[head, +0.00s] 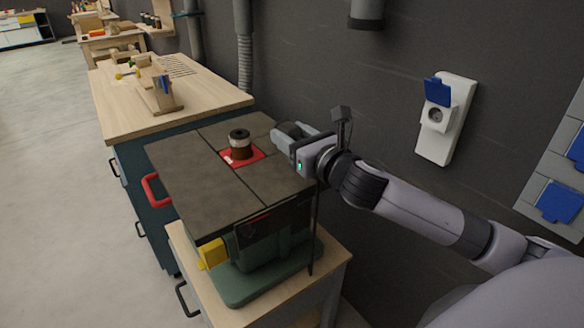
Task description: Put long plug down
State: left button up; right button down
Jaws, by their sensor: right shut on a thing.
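My right gripper (284,137) reaches in from the right, over the right back edge of the dark machine table. It is shut on a dark, rounded thing that I take to be the long plug; the fingers hide most of it. A thin black cord-like strip (312,240) hangs down beside the machine below my wrist; I cannot tell whether it joins the held thing. A white wall socket (437,118) has its blue lid raised. My left gripper is not in view.
The machine's dark table (210,195) has a black-and-brown spindle (240,144) standing on a red insert (250,158). The machine stands on a wooden cabinet (330,266). A wooden workbench (125,105) with a wooden fixture is behind. Floor at left is clear.

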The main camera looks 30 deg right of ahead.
aim_at(292, 181)
jog(key=shift+f+b, duration=0.55)
jog(key=shift+f, duration=2.7)
jog(key=shift+f+b, duration=0.3)
jog(key=shift+f, duration=0.3)
jog(key=c, duration=0.5)
grip_release()
